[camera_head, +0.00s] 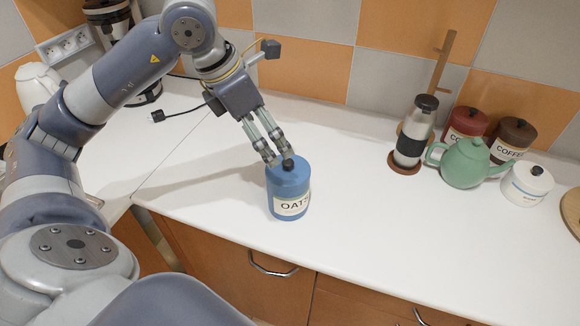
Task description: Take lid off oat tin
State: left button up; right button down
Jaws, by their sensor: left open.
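The blue oat tin (288,199) stands upright on the white counter, with a cream label reading OATS facing front. Its blue lid (276,172) is on top and has a dark round knob (288,164). My left gripper (278,160) reaches down from above and behind, its fingertips at the lid beside the knob. It is open. I cannot tell whether the fingers touch the knob. My right gripper is not in view.
A green teapot (464,164), a red tin (466,124), a brown coffee tin (513,138), a white tin (528,185) and a steel press (414,131) stand at the right. A white kettle (36,84) stands far left. The counter (370,225) right of the oat tin is clear.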

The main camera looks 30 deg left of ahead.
aim_at(287, 162)
pick_arm(q)
jog(key=x, duration=0.4)
jog(key=shift+d+f, duration=0.2)
jog(key=p+x, duration=0.1)
jog(key=x, duration=0.1)
jog(key=p+x, duration=0.1)
jog(key=x, duration=0.1)
jog(key=shift+w+d, duration=0.2)
jog(key=shift+d, duration=0.05)
jog(key=shift+w+f, duration=0.2)
jog(key=shift+f, duration=0.25)
jog(key=c, duration=0.8)
